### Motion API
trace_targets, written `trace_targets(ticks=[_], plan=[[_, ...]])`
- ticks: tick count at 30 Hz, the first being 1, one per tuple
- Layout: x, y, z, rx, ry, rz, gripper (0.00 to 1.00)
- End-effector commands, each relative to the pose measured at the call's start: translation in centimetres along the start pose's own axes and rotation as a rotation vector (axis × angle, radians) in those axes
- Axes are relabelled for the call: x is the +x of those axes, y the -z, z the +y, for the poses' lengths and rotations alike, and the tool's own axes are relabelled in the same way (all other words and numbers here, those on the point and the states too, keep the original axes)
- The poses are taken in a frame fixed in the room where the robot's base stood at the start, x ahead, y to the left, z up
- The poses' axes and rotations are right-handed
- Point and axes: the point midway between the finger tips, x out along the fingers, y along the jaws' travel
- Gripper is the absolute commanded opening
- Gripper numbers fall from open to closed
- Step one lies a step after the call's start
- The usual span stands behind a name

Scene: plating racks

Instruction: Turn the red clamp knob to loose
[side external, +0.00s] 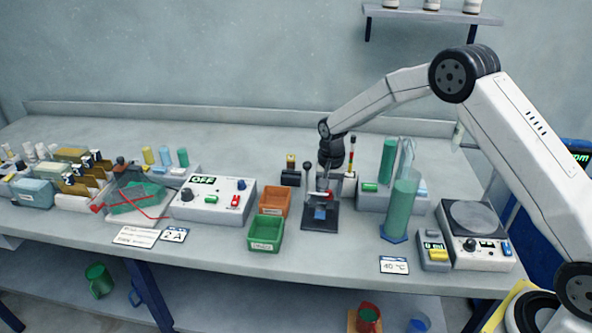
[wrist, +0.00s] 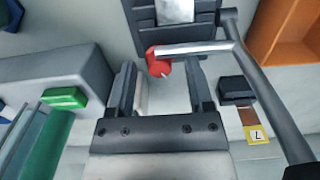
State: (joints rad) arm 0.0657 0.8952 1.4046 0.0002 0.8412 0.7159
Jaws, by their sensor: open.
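The red clamp knob (wrist: 154,61) shows in the wrist view beside a grey metal rod, with a small pale mark on its lower edge. My gripper (wrist: 161,66) is open, with one finger on each side of the knob; I cannot tell whether either finger touches it. In the side external view my gripper (side external: 328,170) points down over the small clamp stand with a dark base (side external: 312,226).
Orange (side external: 274,201) and green (side external: 265,233) bins stand left of the stand, beside a control box (side external: 212,199) reading OFF. A green cylinder (side external: 402,207) and a scale (side external: 472,238) stand right. In the wrist view a grey post (wrist: 262,85) rises close right of the gripper.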

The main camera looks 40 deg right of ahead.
Motion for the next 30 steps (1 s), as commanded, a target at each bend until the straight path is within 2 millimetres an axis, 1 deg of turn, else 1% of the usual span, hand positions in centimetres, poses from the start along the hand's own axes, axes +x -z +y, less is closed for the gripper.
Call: trace_targets(ticks=[4,5,6,8,9,10,11,20,30], plan=[[0.0,0.0,0.0,0.0,0.0,0.0,0.66],[-0.01,0.0,0.0,0.0,0.0,0.0,0.6],[-0.01,0.0,0.0,0.0,0.0,0.0,0.47],[-0.01,0.0,0.0,0.0,0.0,0.0,0.28],[-0.01,0.0,0.0,0.0,0.0,0.0,0.16],[-0.01,0.0,0.0,0.0,0.0,0.0,0.06],[-0.01,0.0,0.0,0.0,0.0,0.0,0.0],[-0.03,-0.01,0.0,-0.032,-0.001,0.0,0.0],[-0.03,-0.02,-0.05,-0.23,-0.001,-0.001,0.0]])
